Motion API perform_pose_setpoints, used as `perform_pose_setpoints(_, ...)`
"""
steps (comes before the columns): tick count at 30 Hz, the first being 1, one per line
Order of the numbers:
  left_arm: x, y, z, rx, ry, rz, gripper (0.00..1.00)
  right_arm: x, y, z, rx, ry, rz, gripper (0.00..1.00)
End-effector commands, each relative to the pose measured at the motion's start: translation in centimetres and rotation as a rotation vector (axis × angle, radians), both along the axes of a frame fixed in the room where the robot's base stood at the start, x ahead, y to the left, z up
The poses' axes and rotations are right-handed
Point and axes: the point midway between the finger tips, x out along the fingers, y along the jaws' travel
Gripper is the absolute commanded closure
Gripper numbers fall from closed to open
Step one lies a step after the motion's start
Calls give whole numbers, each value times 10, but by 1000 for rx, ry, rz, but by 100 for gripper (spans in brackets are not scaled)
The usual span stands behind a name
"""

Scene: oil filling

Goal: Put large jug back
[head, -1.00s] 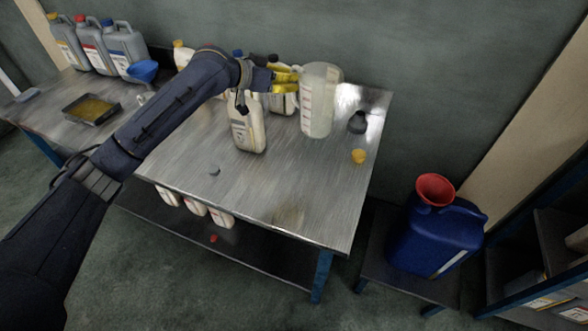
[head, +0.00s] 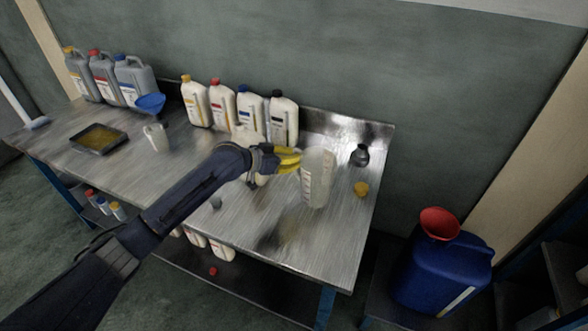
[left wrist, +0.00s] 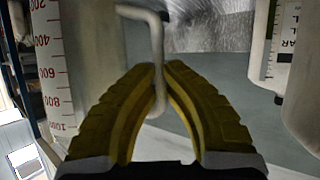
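The large jug (head: 318,182) is a tall translucent measuring jug, upright at the right part of the metal table. My left gripper (head: 288,160) has yellow fingers and is at the jug's left side. In the left wrist view the fingers (left wrist: 162,75) are closed around the jug's bent handle (left wrist: 156,35). Red scale marks show on a clear wall (left wrist: 70,75) at the left of that view. I cannot tell whether the jug's base touches the table. My right gripper is not in view.
The metal table (head: 330,250) has free room at its front right. Several white bottles (head: 283,118) stand along the back. A black funnel (head: 360,155) and a yellow cap (head: 361,189) lie right of the jug. A smaller jug (head: 155,138) stands left. A blue canister (head: 440,275) is off the table, right.

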Motion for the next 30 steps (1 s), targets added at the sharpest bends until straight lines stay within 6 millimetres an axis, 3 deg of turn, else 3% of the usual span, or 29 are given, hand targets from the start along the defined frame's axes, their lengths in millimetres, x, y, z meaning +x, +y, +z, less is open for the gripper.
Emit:
perform_pose_setpoints(12,0,0,-40,-2,2,1,100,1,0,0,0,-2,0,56)
perform_pose_setpoints(28,0,0,-47,-1,1,0,100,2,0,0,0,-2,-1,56)
perform_pose_setpoints(30,0,0,-47,0,0,0,86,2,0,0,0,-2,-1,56)
